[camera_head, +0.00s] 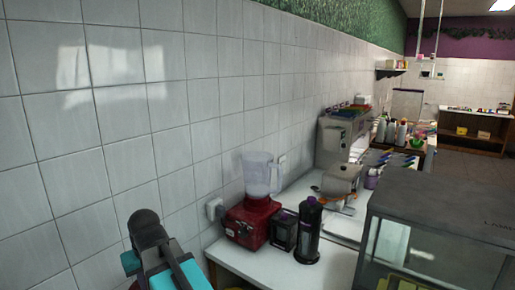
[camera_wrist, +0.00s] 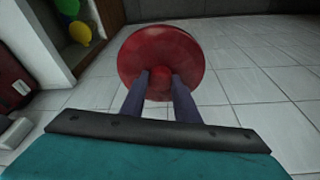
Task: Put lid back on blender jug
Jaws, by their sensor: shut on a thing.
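The blender stands on the white counter against the tiled wall in the head view, with a red base (camera_head: 251,222) and a clear jug (camera_head: 262,175) upright on it. No lid shows on the jug. In the wrist view, the round red lid (camera_wrist: 160,45) has its knob between the two fingers of my gripper (camera_wrist: 161,80), which is shut on it. The lid is in the air, apart from the jug.
A black container (camera_head: 283,229) and a tall dark bottle (camera_head: 308,232) stand close to the blender's right. A grey glass-fronted case (camera_head: 445,215) fills the right foreground. A silver machine (camera_head: 340,138) stands farther along the counter.

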